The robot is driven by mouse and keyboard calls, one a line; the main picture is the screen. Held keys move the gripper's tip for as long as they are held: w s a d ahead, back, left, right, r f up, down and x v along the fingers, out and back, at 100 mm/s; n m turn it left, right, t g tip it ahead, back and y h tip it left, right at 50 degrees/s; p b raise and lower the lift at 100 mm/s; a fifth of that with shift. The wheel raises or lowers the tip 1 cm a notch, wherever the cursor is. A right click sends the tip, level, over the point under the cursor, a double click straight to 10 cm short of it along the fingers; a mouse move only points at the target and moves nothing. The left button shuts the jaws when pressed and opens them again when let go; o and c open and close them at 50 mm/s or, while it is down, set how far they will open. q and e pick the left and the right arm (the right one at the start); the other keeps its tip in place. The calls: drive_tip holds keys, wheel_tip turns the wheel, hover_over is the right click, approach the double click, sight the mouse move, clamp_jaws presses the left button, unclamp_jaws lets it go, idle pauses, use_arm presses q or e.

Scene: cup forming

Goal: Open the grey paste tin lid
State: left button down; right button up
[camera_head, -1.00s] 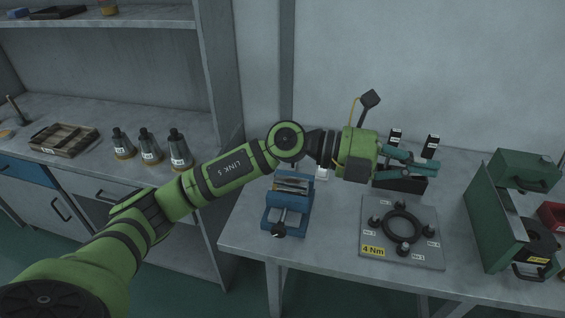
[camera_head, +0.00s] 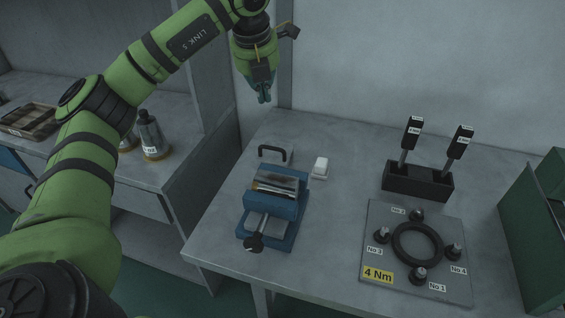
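A grey, box-like thing with a black arched handle (camera_head: 273,153) stands on the grey workbench behind the blue vise. I cannot tell whether it is the paste tin or its lid; no label shows on it. No other grey tin can be made out. My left gripper (camera_head: 264,98) points down in the air, above and behind the left end of the workbench in the picture, apart from everything. Its teal fingers look close together and small, and nothing shows between them. I cannot tell how far apart they are. My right gripper is not in view.
The blue vise (camera_head: 270,218) stands at the workbench's left. A small white block (camera_head: 320,167) lies beside the handled thing. A black holder (camera_head: 417,182) with two upright tools and a plate with a black ring (camera_head: 417,228) are to the right. A green case (camera_head: 537,240) is cut off.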

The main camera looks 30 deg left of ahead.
use_arm(q)
drive_tip(key=b, duration=0.8)
approach(272, 161)
drive_tip(key=v, duration=0.4)
drive_tip(key=x, duration=1)
drive_tip(key=shift+s+d, duration=0.1)
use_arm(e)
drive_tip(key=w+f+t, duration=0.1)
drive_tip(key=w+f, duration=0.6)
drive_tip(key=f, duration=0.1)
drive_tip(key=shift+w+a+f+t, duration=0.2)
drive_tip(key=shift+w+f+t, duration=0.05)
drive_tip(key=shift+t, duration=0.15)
